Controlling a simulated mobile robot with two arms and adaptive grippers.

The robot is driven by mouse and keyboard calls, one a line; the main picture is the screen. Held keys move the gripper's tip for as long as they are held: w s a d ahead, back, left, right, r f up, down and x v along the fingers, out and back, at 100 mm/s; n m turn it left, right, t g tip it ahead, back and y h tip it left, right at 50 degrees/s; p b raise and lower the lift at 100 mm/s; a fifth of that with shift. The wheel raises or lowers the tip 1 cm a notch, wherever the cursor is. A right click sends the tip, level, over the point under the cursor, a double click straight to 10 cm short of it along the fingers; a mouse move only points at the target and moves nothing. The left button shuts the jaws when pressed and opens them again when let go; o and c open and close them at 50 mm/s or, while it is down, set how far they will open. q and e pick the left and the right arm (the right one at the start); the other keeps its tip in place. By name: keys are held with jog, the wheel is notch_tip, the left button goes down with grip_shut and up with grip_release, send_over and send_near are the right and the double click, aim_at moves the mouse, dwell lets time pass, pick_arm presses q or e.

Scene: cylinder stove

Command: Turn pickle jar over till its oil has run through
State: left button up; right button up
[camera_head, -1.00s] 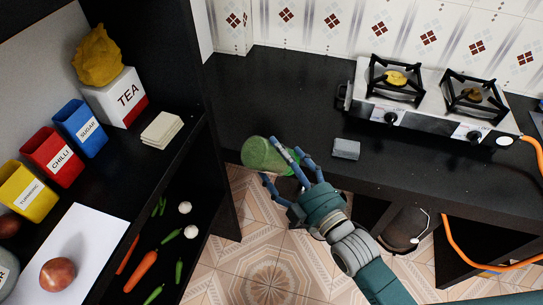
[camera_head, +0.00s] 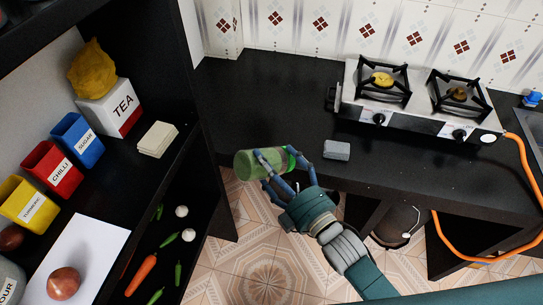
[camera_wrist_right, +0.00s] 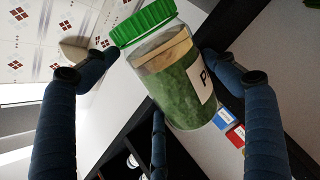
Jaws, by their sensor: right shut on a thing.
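The pickle jar (camera_head: 262,164) is clear with green contents and a green lid. In the head view it is held lying nearly on its side, its base to the left and its lid to the right. My right gripper (camera_head: 276,172) is shut on it, blue fingers around its body, in front of the counter's edge. In the right wrist view the jar (camera_wrist_right: 182,82) has its lid at upper left, a pale yellowish band between the green contents and the lid, and a partly hidden label showing "P". My left gripper is not in view.
The black counter (camera_head: 265,105) holds a grey block (camera_head: 336,150) and a two-burner stove (camera_head: 415,110). A shelf at left carries a TEA box (camera_head: 112,106), spice boxes and an onion (camera_head: 63,282). Vegetables lie on the lower shelf. Tiled floor lies below the jar.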

jog(key=shift+s+a+n+b, duration=0.15)
jog(key=shift+n+b, duration=0.3)
jog(key=shift+n, duration=0.55)
jog(key=n+b, duration=0.1)
jog(key=n, duration=0.2)
jog(key=n+b, duration=0.2)
jog(key=n, duration=0.1)
jog(key=a+n+b, duration=0.1)
jog(key=n, duration=0.2)
jog(key=shift+s+f+n, duration=0.15)
jog(key=shift+s+n, duration=0.1)
jog(key=shift+n, duration=0.05)
jog(key=shift+a+n+b, duration=0.15)
jog(key=shift+n+b, duration=0.4)
jog(key=shift+n, duration=0.35)
jog(key=shift+s+a+n, duration=0.1)
jog(key=shift+n, duration=0.9)
jog(key=shift+n+p, duration=0.35)
jog(key=shift+n, duration=0.45)
jog(key=n, duration=0.6)
jog(key=shift+s+a+f+n+p, duration=0.1)
jog(key=shift+a+f+n+p, duration=0.1)
jog(key=shift+f+n+p, duration=0.15)
